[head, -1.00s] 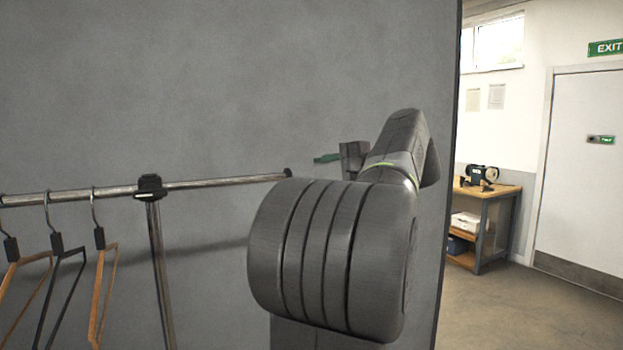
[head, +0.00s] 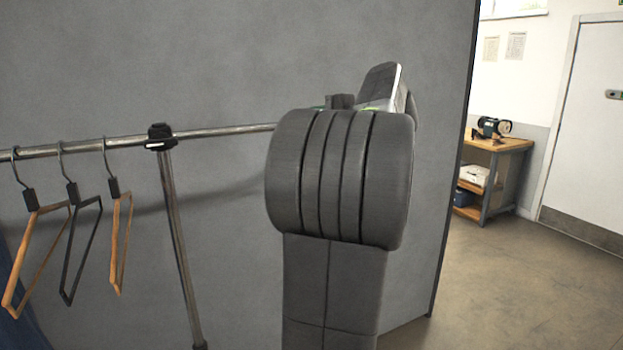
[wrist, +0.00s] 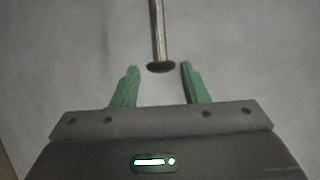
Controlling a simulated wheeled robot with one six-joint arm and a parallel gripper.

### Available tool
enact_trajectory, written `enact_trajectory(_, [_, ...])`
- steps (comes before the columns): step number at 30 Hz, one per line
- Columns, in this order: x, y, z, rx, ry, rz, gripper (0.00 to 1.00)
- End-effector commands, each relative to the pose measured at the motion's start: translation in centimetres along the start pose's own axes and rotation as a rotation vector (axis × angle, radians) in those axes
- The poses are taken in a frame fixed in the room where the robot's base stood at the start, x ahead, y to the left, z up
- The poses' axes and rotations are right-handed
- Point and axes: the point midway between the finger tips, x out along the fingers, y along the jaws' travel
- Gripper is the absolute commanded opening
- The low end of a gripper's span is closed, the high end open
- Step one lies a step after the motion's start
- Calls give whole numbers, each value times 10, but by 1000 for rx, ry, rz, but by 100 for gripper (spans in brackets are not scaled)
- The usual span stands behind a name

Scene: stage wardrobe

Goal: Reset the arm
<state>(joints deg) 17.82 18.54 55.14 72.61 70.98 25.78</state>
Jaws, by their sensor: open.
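In the wrist view my gripper (wrist: 158,80) is open, its two green fingers apart with nothing held between them. The end of a metal rail (wrist: 158,40) with a dark cap shows beyond and between the fingertips; I cannot tell how far off it is. In the head view my arm (head: 335,180) stands in the middle, raised and folded, and hides most of my gripper. Only a little green shows behind the arm's upper joint.
A clothes rail (head: 225,132) on a metal post (head: 178,240) stands at the left, with several hangers (head: 120,245). A grey partition (head: 240,60) fills the background. At the right are a workbench (head: 505,147), a white door (head: 595,130) and open floor (head: 510,290).

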Motion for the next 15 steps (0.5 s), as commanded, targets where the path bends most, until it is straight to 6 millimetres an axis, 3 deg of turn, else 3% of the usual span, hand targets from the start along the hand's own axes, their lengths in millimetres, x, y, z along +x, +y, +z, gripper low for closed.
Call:
enact_trajectory(6, [41,-2,0,0,-4,1,41])
enact_trajectory(15, [64,0,1,-1,-1,0,41])
